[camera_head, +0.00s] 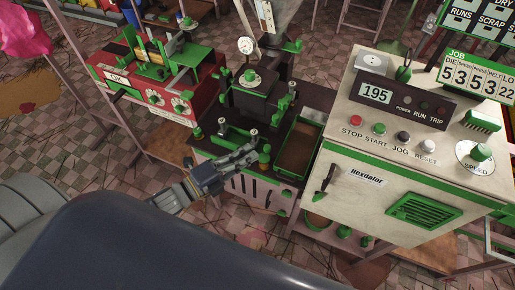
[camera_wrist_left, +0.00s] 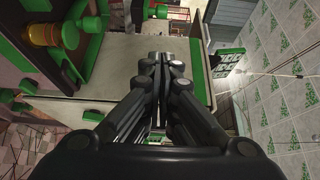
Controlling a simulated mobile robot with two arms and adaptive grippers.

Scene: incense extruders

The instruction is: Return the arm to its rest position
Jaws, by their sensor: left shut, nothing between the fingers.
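My left gripper (camera_head: 249,155) reaches in from the lower left in the head view. It is shut and empty, beside the front of the green-topped extruder machine (camera_head: 236,137). In the left wrist view its fingers (camera_wrist_left: 166,62) come together in the middle, with nothing between them. I cannot tell in the head view whether it touches the machine. My right gripper is not in view.
A cream control cabinet (camera_head: 375,180) with buttons and a 195 display stands at the right. A brown tray (camera_head: 299,147) sits between it and the extruder. A red machine (camera_head: 160,88) is at the back left. Checkered floor (camera_head: 75,150) lies open at the left.

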